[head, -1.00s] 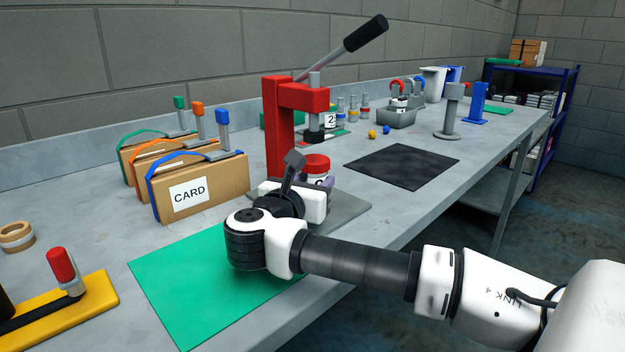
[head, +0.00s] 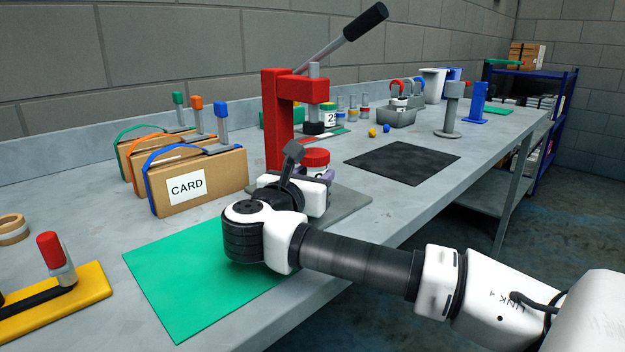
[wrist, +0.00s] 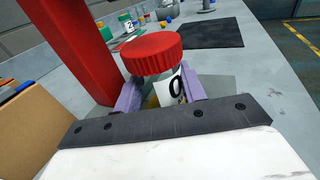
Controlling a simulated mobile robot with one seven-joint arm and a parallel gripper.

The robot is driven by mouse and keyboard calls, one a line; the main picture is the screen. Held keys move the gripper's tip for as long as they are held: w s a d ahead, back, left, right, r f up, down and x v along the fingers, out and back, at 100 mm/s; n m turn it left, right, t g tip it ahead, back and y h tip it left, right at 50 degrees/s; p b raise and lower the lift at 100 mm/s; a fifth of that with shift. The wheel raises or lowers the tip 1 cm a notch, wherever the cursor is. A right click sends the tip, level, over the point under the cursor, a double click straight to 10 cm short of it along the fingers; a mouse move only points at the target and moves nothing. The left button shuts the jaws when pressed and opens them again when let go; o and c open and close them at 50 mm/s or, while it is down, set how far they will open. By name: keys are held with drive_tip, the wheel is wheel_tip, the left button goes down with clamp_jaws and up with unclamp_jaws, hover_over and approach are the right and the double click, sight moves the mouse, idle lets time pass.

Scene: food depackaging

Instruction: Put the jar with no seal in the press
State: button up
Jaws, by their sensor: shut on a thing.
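A jar with a red lid (head: 316,158) is in my gripper (head: 312,175), just in front of the red press (head: 278,120). In the wrist view the red-lidded jar (wrist: 152,54) stands upright between the purple fingers (wrist: 161,92), with a label reading 0. My gripper is shut on it. The press has a raised lever with a black handle and a black ram under its red arm. The jar is at the near right of the press column, over or on the grey base plate (head: 350,203); I cannot tell if it touches.
A second jar marked 2 (head: 329,116) with a green lid stands behind the press. Cardboard boxes (head: 205,180) with coloured straps stand to the left. A green mat (head: 175,275) lies in front, and a dark mat (head: 403,163) lies clear to the right.

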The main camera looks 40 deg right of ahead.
drive_tip(key=shift+f, duration=0.9)
drive_tip(key=shift+s, duration=0.1)
drive_tip(key=o, duration=1.1)
drive_tip(key=shift+o, duration=0.2)
drive_tip(key=r+p, duration=0.2)
drive_tip(key=p, duration=0.1)
drive_tip(key=shift+p, duration=0.3)
drive_tip(key=shift+s+a+f+b, duration=0.25)
drive_tip(key=shift+a+f+b, duration=0.3)
drive_tip(key=shift+a+b, duration=0.1)
drive_tip(key=v, duration=0.3)
drive_tip(key=b+v, duration=0.1)
drive_tip(key=v, duration=0.3)
drive_tip(key=r+b+v, duration=0.1)
drive_tip(key=v, duration=0.2)
drive_tip(key=shift+a+r, duration=0.1)
drive_tip(key=shift+a, duration=0.15)
